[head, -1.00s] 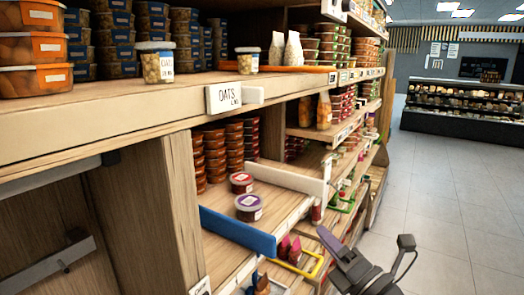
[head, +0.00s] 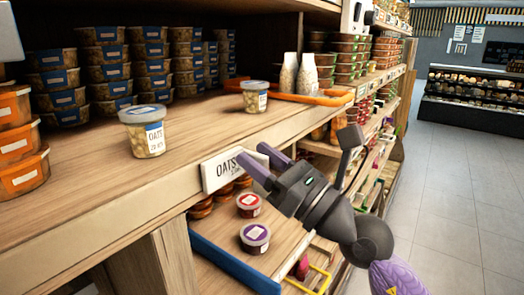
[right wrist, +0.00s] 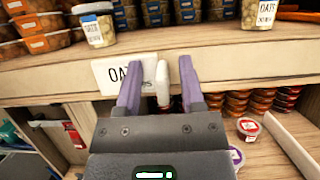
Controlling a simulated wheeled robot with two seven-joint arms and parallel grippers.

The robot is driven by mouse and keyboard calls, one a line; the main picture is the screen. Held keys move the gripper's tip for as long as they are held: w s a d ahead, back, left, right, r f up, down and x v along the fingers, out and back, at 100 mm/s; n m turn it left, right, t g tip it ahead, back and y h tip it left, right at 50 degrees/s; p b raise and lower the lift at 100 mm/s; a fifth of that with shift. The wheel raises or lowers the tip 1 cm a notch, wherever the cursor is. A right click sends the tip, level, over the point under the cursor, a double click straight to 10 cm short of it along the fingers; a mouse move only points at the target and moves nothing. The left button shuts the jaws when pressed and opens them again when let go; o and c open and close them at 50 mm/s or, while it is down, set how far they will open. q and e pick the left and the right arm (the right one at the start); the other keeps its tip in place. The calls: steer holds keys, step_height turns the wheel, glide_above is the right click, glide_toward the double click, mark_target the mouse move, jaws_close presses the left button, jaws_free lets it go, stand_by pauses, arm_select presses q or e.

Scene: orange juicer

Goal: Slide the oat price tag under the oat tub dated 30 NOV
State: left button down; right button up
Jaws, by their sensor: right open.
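The oat price tag (head: 218,171) is a white card reading OATS on the shelf's front edge; it also shows in the right wrist view (right wrist: 112,74). A pale stub (right wrist: 162,82) sticks out beside it. My right gripper (head: 251,153) is open at the tag's right end, its purple fingers (right wrist: 158,66) either side of the stub. One oat tub (head: 146,132) stands on the shelf above the tag, left of the gripper. Another oat tub (head: 255,97) stands further right; its label (right wrist: 266,12) seems to read 30 NOV. The nearer tub's date is unclear. My left gripper is out of view.
Stacked orange-lidded tubs (head: 20,140) fill the near left, blue-banded tubs (head: 110,65) the back. White bottles (head: 298,73) and an orange tray (head: 320,98) stand further right. Bare shelf lies between the oat tubs. Purple-lidded (head: 255,238) and red-lidded (head: 249,205) tubs sit below.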

jaws_close()
stand_by(1.4)
